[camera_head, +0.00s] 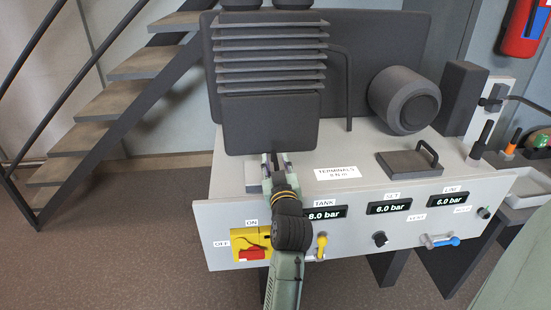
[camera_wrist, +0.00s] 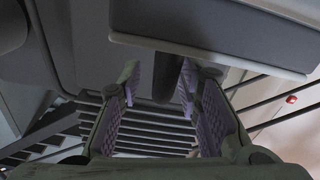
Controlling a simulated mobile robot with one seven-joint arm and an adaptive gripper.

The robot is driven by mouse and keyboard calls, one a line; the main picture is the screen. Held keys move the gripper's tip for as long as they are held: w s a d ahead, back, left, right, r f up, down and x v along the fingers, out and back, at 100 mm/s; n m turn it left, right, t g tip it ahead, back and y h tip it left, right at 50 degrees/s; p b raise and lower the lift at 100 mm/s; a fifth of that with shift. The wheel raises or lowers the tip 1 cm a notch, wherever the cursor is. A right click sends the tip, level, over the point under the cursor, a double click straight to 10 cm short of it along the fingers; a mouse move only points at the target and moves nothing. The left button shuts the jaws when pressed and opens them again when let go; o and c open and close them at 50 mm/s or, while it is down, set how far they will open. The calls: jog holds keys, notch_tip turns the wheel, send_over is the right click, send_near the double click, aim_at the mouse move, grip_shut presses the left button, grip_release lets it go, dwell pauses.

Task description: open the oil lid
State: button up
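A dark square panel (camera_head: 268,122) stands steeply in front of the finned block in the head view. My gripper (camera_head: 274,162) is at its lower edge. In the wrist view, my gripper (camera_wrist: 165,100) has its fingers spread on either side of a dark post-like part (camera_wrist: 167,72) beneath a dark panel (camera_wrist: 220,28). I see no clear grip on that part. A flat dark lid with a handle (camera_head: 410,162) lies closed on the bench top, right of the TERMINALS label. No oil marking is readable, so I cannot tell which of the two is the oil lid.
The grey bench (camera_head: 345,200) carries a finned block (camera_head: 268,55) and a dark cylinder (camera_head: 404,99). Its front has pressure displays and a yellow switch box with a red handle (camera_head: 251,245). Stairs (camera_head: 120,95) rise at left. Floor at lower left is clear.

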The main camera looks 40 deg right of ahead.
jog(key=shift+w+d, duration=0.25)
jog(key=shift+w, duration=0.2)
grip_shut()
dwell(0.6)
